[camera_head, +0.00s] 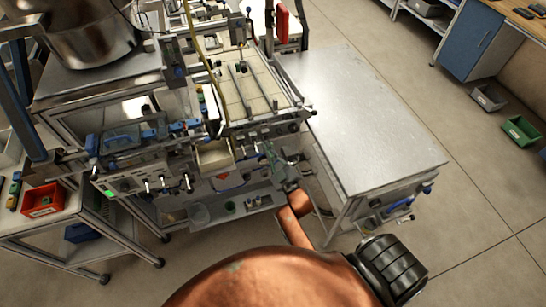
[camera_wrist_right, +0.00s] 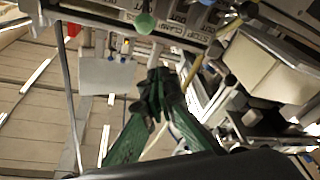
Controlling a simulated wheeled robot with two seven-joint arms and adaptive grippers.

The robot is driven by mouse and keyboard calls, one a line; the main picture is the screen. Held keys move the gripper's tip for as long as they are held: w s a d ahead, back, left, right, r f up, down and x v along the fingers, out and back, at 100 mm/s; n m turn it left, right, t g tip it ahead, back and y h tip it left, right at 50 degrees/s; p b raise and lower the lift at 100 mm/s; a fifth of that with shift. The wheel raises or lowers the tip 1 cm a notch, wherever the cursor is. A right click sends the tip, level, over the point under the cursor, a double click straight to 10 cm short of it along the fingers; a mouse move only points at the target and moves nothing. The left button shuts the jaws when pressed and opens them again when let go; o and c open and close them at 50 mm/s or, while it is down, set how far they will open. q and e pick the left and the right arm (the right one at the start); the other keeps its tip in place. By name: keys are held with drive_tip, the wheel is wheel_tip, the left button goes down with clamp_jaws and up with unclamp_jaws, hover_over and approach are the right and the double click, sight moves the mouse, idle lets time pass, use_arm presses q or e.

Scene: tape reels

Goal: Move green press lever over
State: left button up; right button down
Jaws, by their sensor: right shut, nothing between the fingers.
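The green press lever shows in the right wrist view as a rounded green knob (camera_wrist_right: 145,22) at the top, beside a labelled panel whose text appears upside down. In that view my right gripper (camera_wrist_right: 160,88) has its green fingers together and empty, below the knob and apart from it in the picture. In the head view my right gripper (camera_head: 268,150) is small, at the front of the machine's control panel near a row of levers. I cannot pick out the green knob there. My left gripper is not in view.
A bare metal table (camera_head: 365,120) stands right of the machine. A cream bin (camera_head: 214,160) hangs at the machine's front, left of my right gripper. A cart with a red bin (camera_head: 42,200) stands at left. Open floor lies at far right.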

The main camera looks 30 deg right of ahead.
drive_tip(key=w+d+f, duration=0.1)
drive_tip(key=d+f, duration=0.1)
drive_tip(key=f, duration=0.1)
drive_tip(key=shift+w+d, duration=0.1)
drive_tip(key=shift+w, duration=0.3)
